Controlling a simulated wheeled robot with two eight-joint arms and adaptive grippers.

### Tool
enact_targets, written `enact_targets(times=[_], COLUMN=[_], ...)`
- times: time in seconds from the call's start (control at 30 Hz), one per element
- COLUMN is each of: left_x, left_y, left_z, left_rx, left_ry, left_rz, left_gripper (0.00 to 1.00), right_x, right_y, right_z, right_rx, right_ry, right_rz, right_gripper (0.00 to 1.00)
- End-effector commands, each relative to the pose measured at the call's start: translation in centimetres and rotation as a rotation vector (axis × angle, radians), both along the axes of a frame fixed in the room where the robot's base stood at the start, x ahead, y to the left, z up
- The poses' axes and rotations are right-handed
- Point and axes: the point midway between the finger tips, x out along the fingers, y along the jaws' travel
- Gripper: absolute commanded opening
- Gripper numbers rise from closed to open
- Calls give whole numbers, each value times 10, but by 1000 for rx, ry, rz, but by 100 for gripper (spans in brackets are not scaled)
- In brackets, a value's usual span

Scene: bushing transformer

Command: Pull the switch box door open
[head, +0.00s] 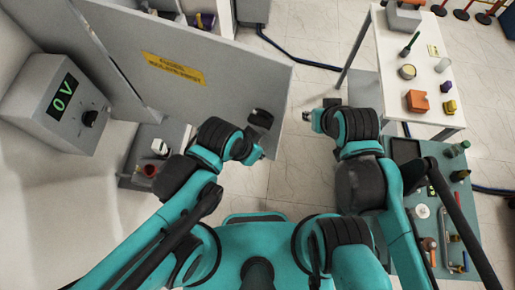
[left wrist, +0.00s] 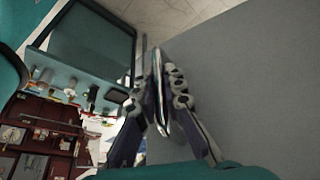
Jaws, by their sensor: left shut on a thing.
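The switch box door (head: 225,95) is a large grey panel with a yellow label. It stands swung out from the grey box at the left. A black part (head: 260,118) sits near its free edge. My left gripper (head: 256,153) is by that edge. In the left wrist view its fingers (left wrist: 158,65) are shut at the edge of the grey door panel (left wrist: 240,75); whether they grip the edge or a handle is unclear. My right gripper (head: 318,118) is apart from the door, to its right; its fingers are too small to read.
A grey meter box (head: 60,100) showing 0 V is at the left. A white table (head: 425,75) with several small items stands at the right. A teal tool bench (head: 450,200) is below it. Tiled floor (head: 295,165) is clear between the door and the tables.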

Motion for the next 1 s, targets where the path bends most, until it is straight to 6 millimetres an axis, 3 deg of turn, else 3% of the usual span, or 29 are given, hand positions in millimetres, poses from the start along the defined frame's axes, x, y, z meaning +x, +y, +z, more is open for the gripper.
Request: enact_targets(times=[0.13, 0.23, 0.67, 1.0], left_x=[1, 0, -1, -14], left_y=[0, 0, 2, 16], left_z=[1, 0, 4, 47], left_rx=[1, 1, 1, 0], left_ry=[-1, -1, 1, 1], left_rz=[0, 0, 0, 1], left_gripper=[0, 30, 31, 31], right_x=[0, 0, 0, 0], right_y=[0, 0, 0, 0], right_z=[0, 0, 0, 0], right_rx=[0, 0, 0, 0], right_ry=[0, 0, 0, 0], right_rz=[0, 0, 0, 0], right_gripper=[34, 34, 34, 34])
